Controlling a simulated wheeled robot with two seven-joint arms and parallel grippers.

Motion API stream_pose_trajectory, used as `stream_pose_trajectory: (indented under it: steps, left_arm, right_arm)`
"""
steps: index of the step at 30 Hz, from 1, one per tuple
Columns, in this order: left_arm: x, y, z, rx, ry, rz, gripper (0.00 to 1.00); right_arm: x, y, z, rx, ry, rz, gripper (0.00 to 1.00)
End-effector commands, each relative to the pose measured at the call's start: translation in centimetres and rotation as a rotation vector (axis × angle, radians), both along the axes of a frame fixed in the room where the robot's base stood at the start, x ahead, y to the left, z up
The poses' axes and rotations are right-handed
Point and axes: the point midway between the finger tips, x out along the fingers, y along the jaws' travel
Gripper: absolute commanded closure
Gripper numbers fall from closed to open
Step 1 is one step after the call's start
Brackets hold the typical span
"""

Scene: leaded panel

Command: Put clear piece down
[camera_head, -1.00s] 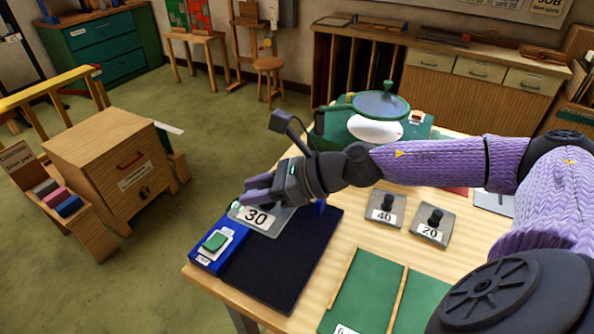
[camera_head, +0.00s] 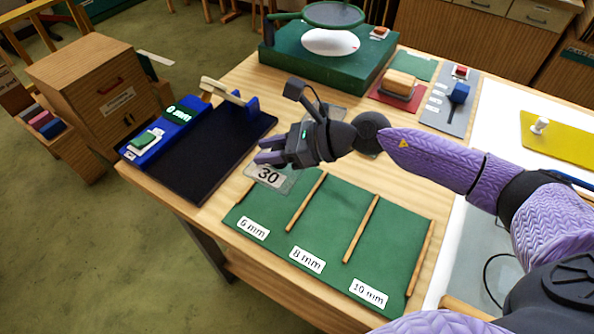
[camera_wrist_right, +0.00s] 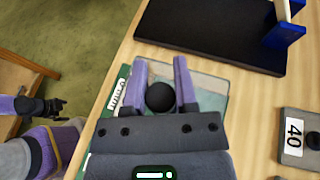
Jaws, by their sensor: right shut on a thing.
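The clear piece (camera_head: 270,178), a see-through plate labelled 30, is in my right gripper (camera_head: 268,158). It is over the upper left end of the green mat (camera_head: 330,222), by the 6 mm lane. In the right wrist view, my right gripper (camera_wrist_right: 163,75) is shut on the plate's black knob (camera_wrist_right: 160,97), and the clear plate (camera_wrist_right: 212,92) shows below the fingers. Whether the plate touches the mat or hangs just above it I cannot tell. My left gripper (camera_wrist_right: 45,106) shows small at the left of the wrist view, away from the table; its jaws are unclear.
Wooden strips divide the mat into lanes labelled 6 mm, 8 mm and 10 mm. A blue gauge (camera_head: 180,108) with a lit 6 mm readout adjoins a black pad (camera_head: 205,160). A grey plate labelled 40 (camera_wrist_right: 296,140) lies nearby. A green stand (camera_head: 330,65) is at the back.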

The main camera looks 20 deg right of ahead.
Motion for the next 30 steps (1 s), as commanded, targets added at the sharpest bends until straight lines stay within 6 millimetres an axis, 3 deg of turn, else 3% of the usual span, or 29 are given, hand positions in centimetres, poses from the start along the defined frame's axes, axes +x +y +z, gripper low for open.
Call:
stream_pose_trajectory:
  steps: [1,10,22,23,27,30]
  left_arm:
    - [0.0,0.2,-1.1,0.003,0.000,0.001,0.00]
    - [0.0,0.8,-3.6,0.009,0.000,-0.001,0.00]
    - [-0.2,0.7,-3.8,0.008,0.003,-0.002,0.00]
    - [-0.2,0.7,-3.8,0.008,0.003,-0.002,0.00]
    - [-0.2,0.7,-3.7,0.007,0.004,-0.002,0.00]
    - [-0.2,0.7,-3.7,0.007,0.004,-0.002,0.00]
  right_arm:
    - [0.0,0.0,-2.1,0.003,0.006,-0.002,1.00]
    - [0.0,0.0,-7.9,0.002,0.004,-0.002,1.00]
    - [0.0,0.0,-8.6,0.001,0.000,-0.001,1.00]
    - [0.0,0.0,-8.5,0.000,0.000,-0.001,0.60]
    - [0.0,0.0,-8.4,0.000,0.000,-0.001,0.31]
    - [-0.1,0.0,-8.4,0.000,0.000,-0.001,0.29]
